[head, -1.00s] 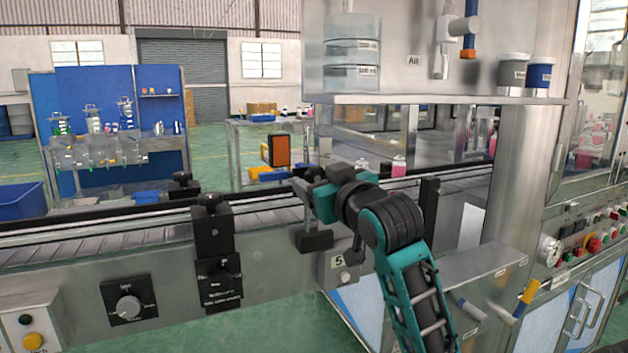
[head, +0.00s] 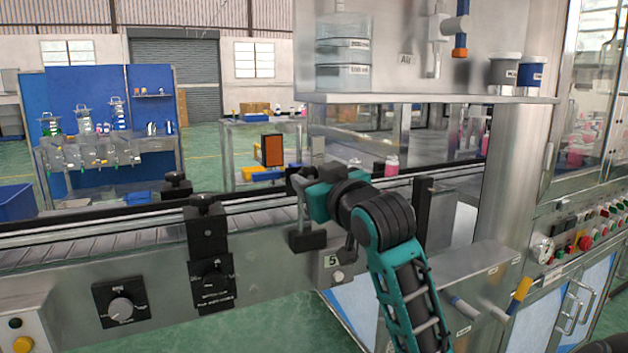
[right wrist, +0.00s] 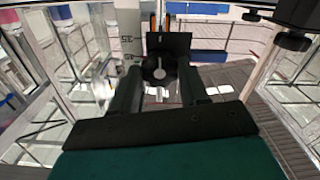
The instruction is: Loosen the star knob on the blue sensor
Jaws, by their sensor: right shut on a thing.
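In the right wrist view a dark round star knob (right wrist: 158,70) with a pale bar across its face sits on a black block, between the two fingers of my right gripper (right wrist: 158,88). The gripper is shut on the knob. In the head view my right gripper (head: 304,181) is at the conveyor's near rail, beside a metal bracket (head: 301,208); my wrist hides the knob there. I cannot make out the blue sensor body for sure. My left gripper is not in view.
The conveyor (head: 110,240) runs across, with a black rail clamp (head: 207,230) left of my gripper. A steel machine column (head: 508,170) and shelf (head: 425,97) stand right. A pink-filled bottle (head: 392,165) stands behind my wrist. A black dial (head: 121,304) is on the conveyor's side.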

